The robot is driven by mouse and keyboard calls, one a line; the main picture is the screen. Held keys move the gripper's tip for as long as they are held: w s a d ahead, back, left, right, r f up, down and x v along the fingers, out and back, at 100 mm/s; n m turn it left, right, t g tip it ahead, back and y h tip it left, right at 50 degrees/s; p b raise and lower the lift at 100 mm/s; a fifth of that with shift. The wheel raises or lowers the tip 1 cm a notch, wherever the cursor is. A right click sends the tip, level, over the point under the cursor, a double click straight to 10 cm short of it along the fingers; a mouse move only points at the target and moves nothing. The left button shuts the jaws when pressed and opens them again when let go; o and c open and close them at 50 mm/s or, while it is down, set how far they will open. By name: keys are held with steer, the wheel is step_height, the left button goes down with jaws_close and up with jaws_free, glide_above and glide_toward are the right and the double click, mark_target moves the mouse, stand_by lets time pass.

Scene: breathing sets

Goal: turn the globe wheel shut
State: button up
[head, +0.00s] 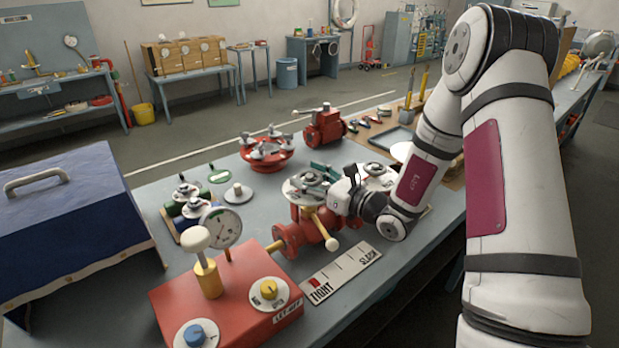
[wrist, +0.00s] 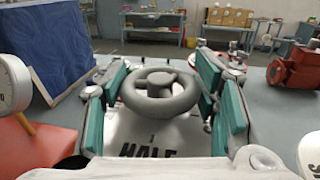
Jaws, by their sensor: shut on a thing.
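The globe wheel (wrist: 160,104) is a grey ring with a hub, in the middle of the wrist view. My gripper (head: 318,175) is over the red valve body (head: 296,238) in the head view. Its teal finger pads stand on either side of the wheel and are shut on it. Below the wheel in the wrist view is a white dial plate (wrist: 150,135) reading HALF. In the head view the wheel is mostly hidden by my fingers.
A red box (head: 215,300) with blue and yellow knobs and a pressure gauge (head: 222,227) stand at front left. A TIGHT-SLACK card (head: 342,271) lies before the valve. A red flanged fitting (head: 267,153) and a red valve block (head: 325,128) stand behind. A blue-covered case (head: 75,225) is left.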

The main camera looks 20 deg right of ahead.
steer(key=o, duration=1.2)
steer(key=shift+c, duration=0.2)
steer(key=v, duration=1.2)
steer(key=shift+a, duration=0.15)
